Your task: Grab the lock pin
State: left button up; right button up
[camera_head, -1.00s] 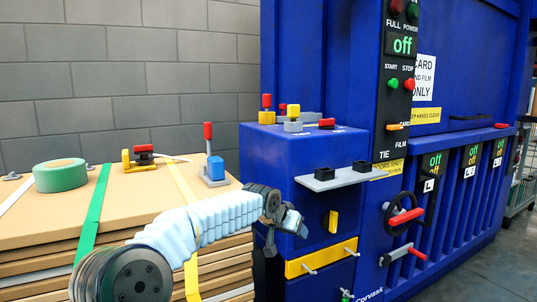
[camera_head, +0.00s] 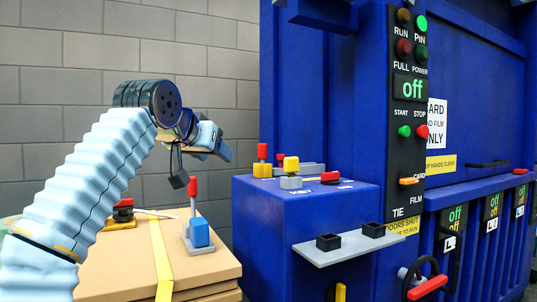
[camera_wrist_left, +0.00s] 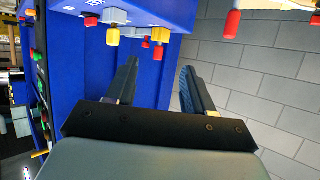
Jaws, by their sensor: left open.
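I cannot tell for sure which piece is the lock pin. On the blue cabinet top stand a red-and-yellow piece (camera_head: 262,161), a yellow-headed grey piece (camera_head: 290,167) and a low red knob (camera_head: 330,178). A blue block (camera_head: 199,233) with an upright red-tipped lever (camera_head: 193,187) stands on the cardboard stack to their left. My left gripper (camera_head: 222,146) is raised above the stack, left of the cabinet. In the left wrist view, its two fingers (camera_wrist_left: 160,68) are apart with nothing between them. My right gripper is not in view.
A grey shelf (camera_head: 346,248) with two black sockets juts from the cabinet front. The control panel (camera_head: 408,115) rises behind, with a red-handled wheel (camera_head: 427,288) lower right. Cardboard (camera_head: 125,263) fills the lower left. A grey block wall (camera_head: 60,100) stands behind.

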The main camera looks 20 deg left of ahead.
aim_at(263, 149)
jog(key=i+j, duration=0.1)
jog(key=i, duration=0.4)
jog(key=i+j, duration=0.1)
jog(key=i, duration=0.45)
